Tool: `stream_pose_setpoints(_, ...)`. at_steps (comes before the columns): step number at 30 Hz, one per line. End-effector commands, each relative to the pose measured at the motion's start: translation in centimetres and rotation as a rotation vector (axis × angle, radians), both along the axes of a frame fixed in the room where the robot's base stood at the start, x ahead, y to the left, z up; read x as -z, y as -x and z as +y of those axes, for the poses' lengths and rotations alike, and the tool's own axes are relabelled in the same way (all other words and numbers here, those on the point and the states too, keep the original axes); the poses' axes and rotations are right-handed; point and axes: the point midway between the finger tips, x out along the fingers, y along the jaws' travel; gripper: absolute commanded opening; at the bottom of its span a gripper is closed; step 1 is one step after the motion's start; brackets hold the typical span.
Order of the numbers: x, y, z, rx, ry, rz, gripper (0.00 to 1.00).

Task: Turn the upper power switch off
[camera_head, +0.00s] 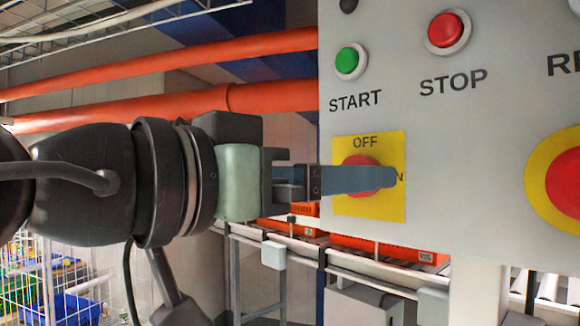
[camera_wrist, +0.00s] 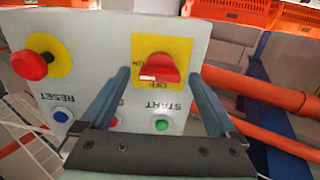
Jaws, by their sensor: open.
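A red rotary power switch (camera_head: 360,159) sits on a yellow square plate (camera_head: 393,145) on the grey control panel, with OFF above it and ON to its right. The wrist view shows the switch (camera_wrist: 160,68) upside down, its red handle lying roughly across the plate. In the wrist view my gripper (camera_wrist: 160,75) is open, with one finger on each side of the switch. I cannot tell whether either finger touches it.
On the panel (camera_head: 480,190), the green START button (camera_head: 347,61) and red STOP button (camera_head: 447,32) are above the switch. A large red button (camera_head: 568,183) on a yellow disc is at right. Orange pipes (camera_head: 270,97) run behind my arm, and orange totes (camera_head: 390,248) stand below.

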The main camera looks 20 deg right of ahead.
Motion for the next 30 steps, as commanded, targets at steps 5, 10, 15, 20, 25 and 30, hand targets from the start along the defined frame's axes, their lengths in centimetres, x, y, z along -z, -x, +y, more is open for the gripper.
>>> stream_pose_setpoints(5, 0.02, 0.01, 0.02, 0.0, 0.0, 0.0, 0.82)
stream_pose_setpoints(10, 0.0, 0.02, 0.04, 0.0, 0.0, 0.0, 0.52)
stream_pose_setpoints(15, -0.01, 0.01, 0.05, 0.0, 0.0, 0.0, 0.21)
stream_pose_setpoints(20, -0.02, 0.0, 0.05, -0.001, 0.0, 0.001, 0.09)
stream_pose_setpoints(25, -0.05, 0.0, 0.05, 0.0, 0.013, 0.024, 0.09)
stream_pose_setpoints(30, -0.07, 0.01, 0.04, 0.001, 0.046, 0.09, 0.09)
